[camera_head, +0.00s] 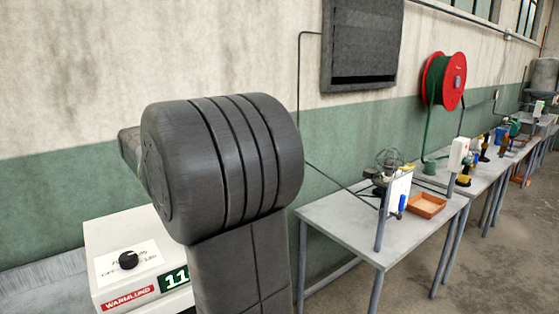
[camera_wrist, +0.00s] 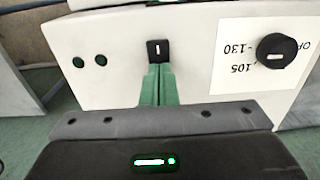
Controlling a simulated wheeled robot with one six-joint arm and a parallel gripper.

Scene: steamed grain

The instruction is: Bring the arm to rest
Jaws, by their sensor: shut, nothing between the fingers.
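My gripper (camera_wrist: 158,72) shows in the wrist view as two green fingers, shut together with nothing between them. The fingertips are just below a small black rocker switch (camera_wrist: 160,48) on the white front of a machine; I cannot tell whether they touch it. A black knob (camera_wrist: 284,51) on a white label with upside-down numbers is to the right. In the head view my dark grey arm fills the middle and hides my gripper.
A grey table (camera_head: 345,226) stands right of my arm, with a wire-guarded device (camera_head: 388,160) and an orange tray (camera_head: 427,205). More tables with tools run along the wall behind it. A red hose reel (camera_head: 437,80) hangs on the wall. The floor at the right is clear.

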